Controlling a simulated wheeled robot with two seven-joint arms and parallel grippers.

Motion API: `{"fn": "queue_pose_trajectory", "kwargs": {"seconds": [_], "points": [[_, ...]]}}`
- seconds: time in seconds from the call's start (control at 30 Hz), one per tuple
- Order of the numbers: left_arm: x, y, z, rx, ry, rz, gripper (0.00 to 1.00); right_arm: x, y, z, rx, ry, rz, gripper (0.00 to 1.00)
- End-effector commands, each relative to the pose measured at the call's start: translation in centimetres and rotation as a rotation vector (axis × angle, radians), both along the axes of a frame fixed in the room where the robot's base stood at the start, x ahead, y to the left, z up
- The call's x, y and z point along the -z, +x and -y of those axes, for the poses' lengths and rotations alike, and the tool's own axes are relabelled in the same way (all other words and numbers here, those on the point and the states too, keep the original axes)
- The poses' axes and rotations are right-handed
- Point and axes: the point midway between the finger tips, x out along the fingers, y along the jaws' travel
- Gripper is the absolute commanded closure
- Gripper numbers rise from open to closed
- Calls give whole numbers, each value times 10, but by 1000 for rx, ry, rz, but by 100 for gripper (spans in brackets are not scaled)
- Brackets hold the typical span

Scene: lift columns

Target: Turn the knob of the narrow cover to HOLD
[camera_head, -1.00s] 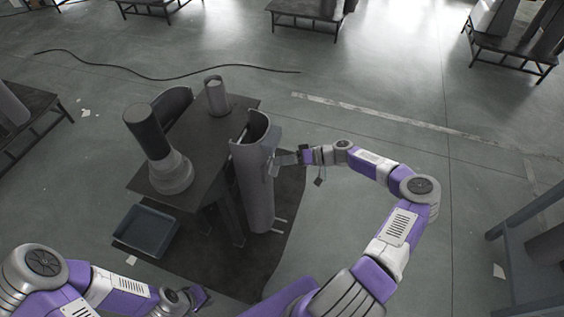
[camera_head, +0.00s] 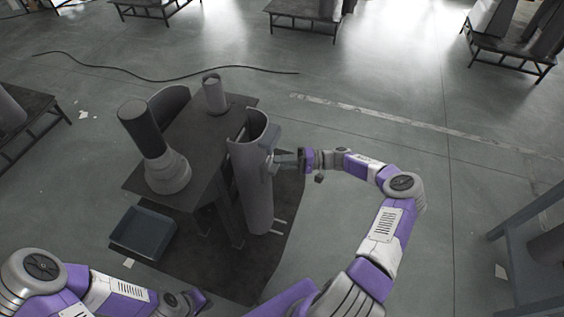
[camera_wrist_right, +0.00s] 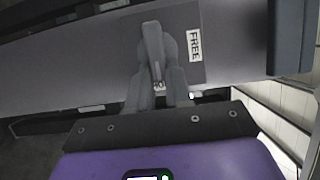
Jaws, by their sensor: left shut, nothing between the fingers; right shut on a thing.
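The narrow cover (camera_head: 252,185) is a tall grey half-cylinder shell standing upright against the right side of the dark table. My right gripper (camera_head: 276,160) reaches its upper right side from the right. In the right wrist view, the gripper (camera_wrist_right: 157,85) is shut on the grey knob (camera_wrist_right: 152,45), whose bar points up in the picture. A white FREE label (camera_wrist_right: 194,46) is on the cover (camera_wrist_right: 228,45), right of the knob. No HOLD label shows. My left gripper (camera_head: 203,301) is shut and empty at the bottom left, away from the cover.
A blue-grey tray (camera_head: 143,232) lies low in front. Floor right of the cover is clear.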

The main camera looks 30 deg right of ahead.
Motion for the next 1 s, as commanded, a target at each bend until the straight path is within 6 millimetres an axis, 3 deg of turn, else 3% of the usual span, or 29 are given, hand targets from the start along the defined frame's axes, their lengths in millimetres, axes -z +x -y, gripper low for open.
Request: {"fn": "queue_pose_trajectory", "kwargs": {"seconds": [0.43, 0.47, 0.6, 0.87, 1.0], "points": [[0, 0, 0, 0, 0, 0, 100, 1, -1, -1, -3, 11, -10, 100], [0, 0, 0, 0, 0, 0, 100, 1, -1, -1, -3, 11, -10, 76], [0, 0, 0, 0, 0, 0, 100, 1, -1, -1, -2, 9, -9, 55], [0, 0, 0, 0, 0, 0, 100, 0, 0, 0, -1, 7, -8, 55], [-2, 0, 0, 0, 0, 0, 100, 0, -5, 10, 3, 6, -8, 55]]}}
